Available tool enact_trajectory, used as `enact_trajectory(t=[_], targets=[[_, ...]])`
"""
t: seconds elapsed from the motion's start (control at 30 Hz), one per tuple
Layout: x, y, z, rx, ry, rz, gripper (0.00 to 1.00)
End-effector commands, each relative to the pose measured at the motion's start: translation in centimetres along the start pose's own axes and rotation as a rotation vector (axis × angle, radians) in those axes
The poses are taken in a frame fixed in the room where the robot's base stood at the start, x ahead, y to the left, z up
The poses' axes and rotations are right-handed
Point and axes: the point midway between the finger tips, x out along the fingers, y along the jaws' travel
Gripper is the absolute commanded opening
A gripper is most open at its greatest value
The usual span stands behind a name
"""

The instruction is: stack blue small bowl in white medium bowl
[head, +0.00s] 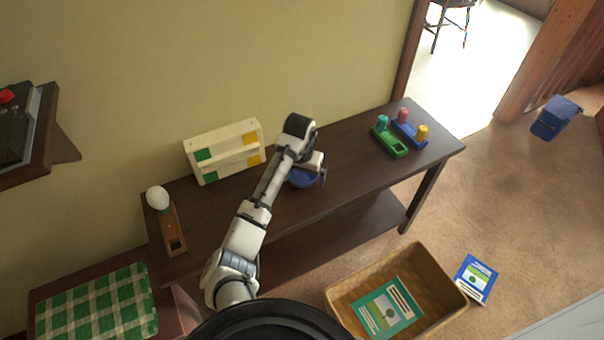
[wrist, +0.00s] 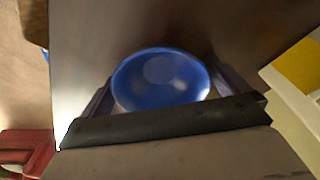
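The small blue bowl (head: 301,180) is at the middle of the dark wooden table, partly hidden by my arm. In the wrist view, the blue bowl (wrist: 160,80) lies between the two fingers of my gripper (wrist: 163,72), its open side toward the camera. The fingers are wide apart, one on each side of the bowl; I cannot tell whether they touch its rim. In the head view my gripper (head: 316,175) is right at the bowl, low over the table. I cannot make out a white medium bowl in either view; my arm hides part of the table.
On the dark table (head: 345,160) stand a cream box (head: 224,150) with green and yellow panels, a wooden stand with a white rounded top (head: 158,197), and coloured peg blocks (head: 391,142) at the right. A crate (head: 345,297) with a book sits on the floor.

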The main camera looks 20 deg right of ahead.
Motion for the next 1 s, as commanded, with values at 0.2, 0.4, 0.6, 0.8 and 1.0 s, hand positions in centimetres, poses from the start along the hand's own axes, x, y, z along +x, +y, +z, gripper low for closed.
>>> enact_trajectory(t=[0.2, 0.4, 0.6, 0.8, 1.0], targets=[[-0.1, 0.0, 0.0, 0.001, 0.0, 0.0, 1.0], [-2.2, 0.0, -0.1, 0.002, 0.003, 0.0, 1.0], [-6.6, 0.1, -0.1, 0.002, 0.005, 0.0, 1.0], [-10.7, -0.1, -0.1, 0.0, 0.002, -0.004, 1.0], [-12.3, -0.1, -0.1, 0.001, 0.001, -0.001, 1.0]])
